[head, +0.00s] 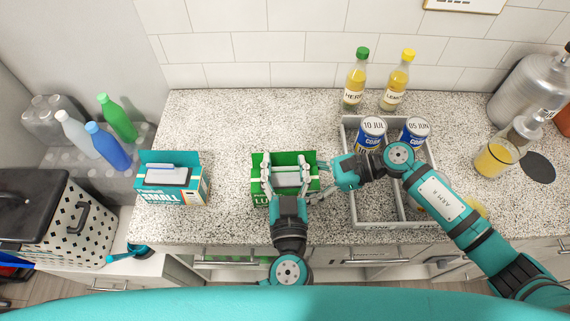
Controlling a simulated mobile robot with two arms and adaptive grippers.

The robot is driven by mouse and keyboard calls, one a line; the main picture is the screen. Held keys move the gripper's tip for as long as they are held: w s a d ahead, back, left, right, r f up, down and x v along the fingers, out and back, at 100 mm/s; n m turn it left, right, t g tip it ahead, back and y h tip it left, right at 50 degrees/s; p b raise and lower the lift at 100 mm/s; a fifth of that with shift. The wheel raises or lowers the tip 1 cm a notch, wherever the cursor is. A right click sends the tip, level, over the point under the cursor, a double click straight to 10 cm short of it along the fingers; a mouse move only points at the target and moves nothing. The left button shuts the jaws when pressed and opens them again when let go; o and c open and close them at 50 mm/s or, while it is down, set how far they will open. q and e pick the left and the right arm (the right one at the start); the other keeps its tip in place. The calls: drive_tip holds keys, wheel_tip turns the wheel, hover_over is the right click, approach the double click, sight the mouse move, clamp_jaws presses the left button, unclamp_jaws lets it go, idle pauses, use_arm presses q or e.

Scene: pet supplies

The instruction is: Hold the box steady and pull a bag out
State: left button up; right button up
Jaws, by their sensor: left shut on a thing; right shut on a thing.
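The green box (261,197) with white lettering stands open-topped on the counter in the middle. My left gripper (287,170) is over the box's open top, its fingers reaching down into it, shut on what seems to be a bag. The bag itself is mostly hidden by the fingers. My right gripper (320,179) comes in from the right and is shut on the green box at its right side. The box looks upright.
A teal and white box (157,196) stands left. A grey divided crate (370,214) with two blue cans (371,132) stands right, under my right arm. Two yellow bottles (355,80) are behind. Counter between the boxes is clear.

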sight(285, 167)
use_arm(q)
clamp_jaws()
drive_tip(key=shift+r, duration=0.15)
drive_tip(key=shift+r, duration=0.95)
drive_tip(key=shift+r, duration=0.1)
drive_tip(key=shift+s+r, duration=0.1)
drive_tip(key=shift+r, duration=1.8)
use_arm(e)
drive_tip(key=o, duration=1.8)
